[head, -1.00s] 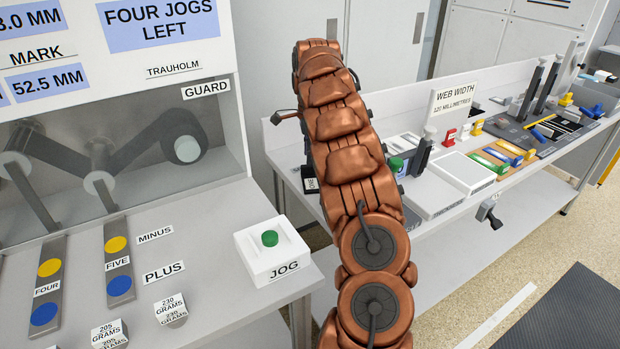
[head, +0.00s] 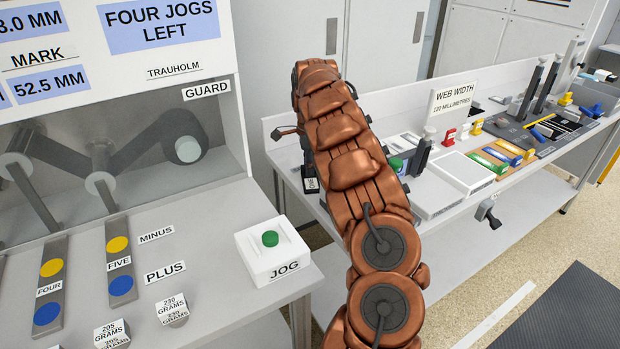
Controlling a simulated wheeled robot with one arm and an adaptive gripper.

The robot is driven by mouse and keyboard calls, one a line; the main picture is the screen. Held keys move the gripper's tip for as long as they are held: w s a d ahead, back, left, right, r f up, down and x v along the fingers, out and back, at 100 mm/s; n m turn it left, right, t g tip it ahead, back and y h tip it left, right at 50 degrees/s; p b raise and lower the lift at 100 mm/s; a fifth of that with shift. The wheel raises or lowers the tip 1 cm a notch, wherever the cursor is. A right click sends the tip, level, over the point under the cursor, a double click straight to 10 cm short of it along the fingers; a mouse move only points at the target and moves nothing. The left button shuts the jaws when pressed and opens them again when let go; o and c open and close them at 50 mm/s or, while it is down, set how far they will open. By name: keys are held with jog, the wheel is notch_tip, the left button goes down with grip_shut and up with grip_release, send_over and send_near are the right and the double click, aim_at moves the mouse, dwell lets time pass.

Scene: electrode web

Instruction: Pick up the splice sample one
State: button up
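A small dark piece with a sideways label that seems to read ONE (head: 310,179) shows just left of my copper arm, at the near left end of the long bench. It may be splice sample one; most of it is hidden behind the arm. My gripper (head: 290,133) is mostly hidden too; only dark parts show at the arm's left edge, above the labelled piece. I cannot tell whether its fingers are open or shut, or whether they touch the piece.
At left stands a machine with a guard (head: 110,165), a green JOG button (head: 270,239) and gram weights (head: 172,309). Open floor lies at right.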

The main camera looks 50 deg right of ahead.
grip_shut()
